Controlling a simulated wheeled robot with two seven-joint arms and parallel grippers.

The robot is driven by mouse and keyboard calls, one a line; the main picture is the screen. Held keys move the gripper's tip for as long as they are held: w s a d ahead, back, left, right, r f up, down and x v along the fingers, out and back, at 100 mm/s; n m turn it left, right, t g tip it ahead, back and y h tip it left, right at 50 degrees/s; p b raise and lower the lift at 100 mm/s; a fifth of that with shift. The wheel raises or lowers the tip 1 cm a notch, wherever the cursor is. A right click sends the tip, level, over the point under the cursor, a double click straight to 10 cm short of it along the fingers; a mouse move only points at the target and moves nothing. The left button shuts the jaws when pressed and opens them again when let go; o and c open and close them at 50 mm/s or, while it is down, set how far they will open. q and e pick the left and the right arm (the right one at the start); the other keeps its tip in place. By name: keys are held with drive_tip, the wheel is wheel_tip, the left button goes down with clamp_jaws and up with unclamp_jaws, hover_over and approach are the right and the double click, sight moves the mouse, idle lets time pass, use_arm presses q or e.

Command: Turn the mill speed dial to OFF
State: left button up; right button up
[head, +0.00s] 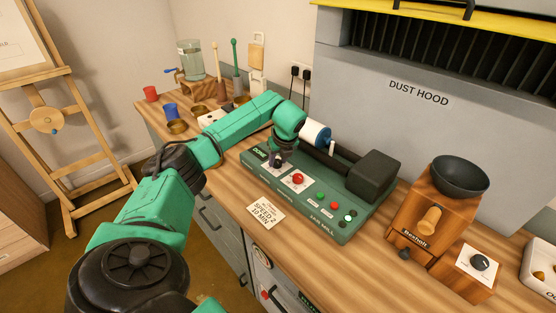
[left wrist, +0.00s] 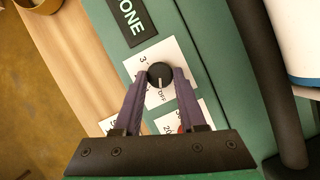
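The mill (head: 330,228) is a green machine with a roller and a white jar. Its speed dial (left wrist: 160,75) is a round black knob on a white card. The dial's white pointer line faces the "OFF" mark in the left wrist view. My left gripper (left wrist: 161,78) comes down over the dial with one finger on each side, close against the knob's edges; it looks shut on it. My right gripper is not in view.
A red button (head: 298,178) sits on the mill beside my gripper. A "SPEED 2 10 MIN" card (head: 265,210) lies in front. A wooden grinder (head: 432,215) stands to the right. Cups and a glass jar (head: 190,60) stand at the back left.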

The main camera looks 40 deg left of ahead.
use_arm(q)
drive_tip(key=o, duration=0.4)
drive_tip(key=b+v, duration=0.2)
drive_tip(key=v, duration=1.2)
drive_tip(key=shift+r+b, duration=0.3)
drive_tip(key=shift+b, duration=0.1)
